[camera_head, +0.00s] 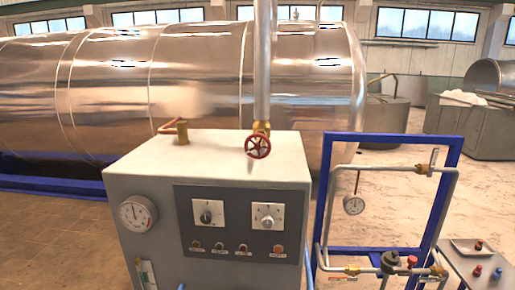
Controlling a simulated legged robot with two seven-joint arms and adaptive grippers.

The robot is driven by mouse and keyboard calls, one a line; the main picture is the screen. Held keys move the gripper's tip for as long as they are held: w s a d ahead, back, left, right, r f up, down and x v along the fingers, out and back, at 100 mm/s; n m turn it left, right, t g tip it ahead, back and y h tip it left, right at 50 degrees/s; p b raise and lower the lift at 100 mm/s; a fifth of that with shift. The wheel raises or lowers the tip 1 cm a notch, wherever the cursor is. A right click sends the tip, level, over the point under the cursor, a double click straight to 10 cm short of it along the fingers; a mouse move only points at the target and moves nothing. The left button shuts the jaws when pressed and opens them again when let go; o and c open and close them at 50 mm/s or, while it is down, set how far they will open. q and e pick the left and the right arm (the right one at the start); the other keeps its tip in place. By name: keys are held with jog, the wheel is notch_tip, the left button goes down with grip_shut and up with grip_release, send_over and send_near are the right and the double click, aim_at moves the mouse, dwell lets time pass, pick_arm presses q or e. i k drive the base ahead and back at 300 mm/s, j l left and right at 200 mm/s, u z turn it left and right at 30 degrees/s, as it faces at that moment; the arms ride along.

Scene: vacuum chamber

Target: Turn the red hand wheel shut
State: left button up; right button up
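The red hand wheel (258,146) is small and spoked. It sits on a brass valve body (262,128) at the lower end of a vertical metal pipe (263,65). It faces me, above the top of a light grey control cabinet (215,160). Neither of my grippers shows in the head view, and nothing touches the wheel. I cannot tell from its look how far the valve is turned.
The cabinet carries a gauge (138,213) and a dark panel with knobs (243,222). A brass fitting with a copper pipe (181,131) stands on its top. A blue frame (322,215) with pipes stands right. A large shiny tank (200,75) fills the back.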

aim_at(258, 146)
jog(key=i+j, duration=0.2)
jog(key=j, duration=0.2)
jog(key=i+j, duration=0.2)
jog(key=j, duration=0.2)
jog(key=i+j, duration=0.2)
jog(key=j, duration=0.2)
jog(key=i+j, duration=0.2)
jog(key=j, duration=0.15)
